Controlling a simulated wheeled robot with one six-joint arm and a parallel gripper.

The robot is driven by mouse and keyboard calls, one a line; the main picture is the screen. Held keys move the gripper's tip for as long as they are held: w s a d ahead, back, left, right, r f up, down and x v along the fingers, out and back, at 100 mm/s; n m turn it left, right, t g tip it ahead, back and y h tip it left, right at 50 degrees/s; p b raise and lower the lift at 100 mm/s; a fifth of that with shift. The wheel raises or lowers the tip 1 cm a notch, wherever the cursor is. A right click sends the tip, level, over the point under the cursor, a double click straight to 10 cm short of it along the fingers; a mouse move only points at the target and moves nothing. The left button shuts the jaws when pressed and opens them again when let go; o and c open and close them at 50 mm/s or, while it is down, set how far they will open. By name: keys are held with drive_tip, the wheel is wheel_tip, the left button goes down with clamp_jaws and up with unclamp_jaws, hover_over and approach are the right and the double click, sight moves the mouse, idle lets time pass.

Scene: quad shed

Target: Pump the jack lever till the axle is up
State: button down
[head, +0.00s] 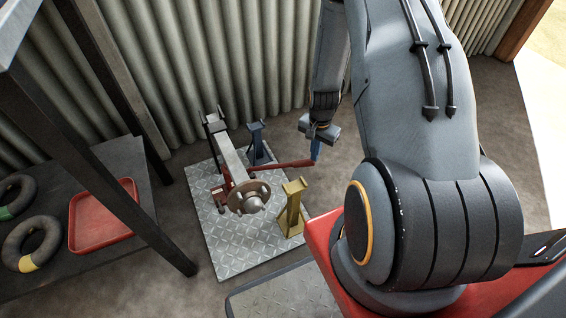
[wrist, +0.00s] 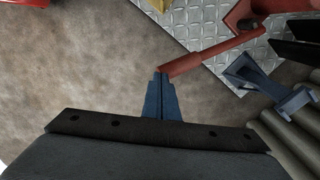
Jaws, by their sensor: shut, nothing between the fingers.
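The jack lever (head: 286,165) is a red bar that sticks out to the right from the jack beside the axle. In the wrist view the lever (wrist: 215,52) runs from the red jack body (wrist: 250,12) to my fingertips. The axle (head: 232,160) is a pale beam with a round hub (head: 249,199) at its near end, above a checker plate. My gripper (head: 316,158) has blue fingers pointing down at the lever's free end. The fingers (wrist: 161,75) are shut and empty, with their tips at the lever's end; whether they touch it I cannot tell.
A yellow stand (head: 291,210) and a blue stand (head: 258,145) are on the checker plate (head: 240,258). A dark bench at the left holds a red tray (head: 103,222) and black rings (head: 30,243). A corrugated wall (head: 215,60) is behind. Bare floor lies right of the plate.

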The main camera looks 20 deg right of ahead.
sight(314, 164)
drive_tip(key=shift+f+b, duration=1.25)
drive_tip(key=shift+f, duration=1.75)
drive_tip(key=shift+r, duration=0.1)
wheel_tip(314, 164, up, 9)
drive_tip(key=p, duration=0.7)
drive_tip(key=shift+f, duration=0.2)
